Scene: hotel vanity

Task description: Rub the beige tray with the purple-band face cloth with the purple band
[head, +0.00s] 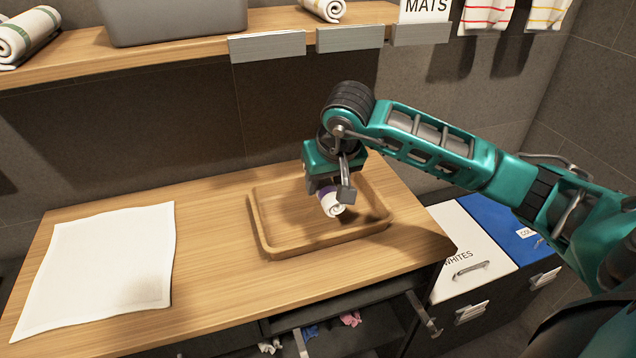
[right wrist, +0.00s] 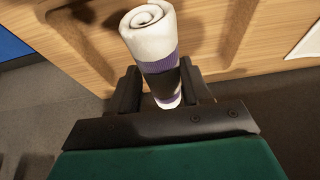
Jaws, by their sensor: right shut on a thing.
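The purple-band face cloth (head: 333,207) is a white roll with a purple band. My right gripper (head: 336,188) is shut on it and holds it over the beige tray (head: 262,228), a shallow wooden tray with raised rims on the counter. In the right wrist view the rolled cloth (right wrist: 150,38) sticks out between the two fingers, its purple band near them. Whether the cloth touches the tray floor I cannot tell. My left gripper is not in view.
A white mat (head: 100,260) lies flat at the counter's left. A shelf (head: 180,45) runs above the back, holding a grey bin (head: 175,20) and rolled towels. An open drawer (head: 345,330) juts out below the counter. White and blue hamper lids (head: 465,245) are at the right.

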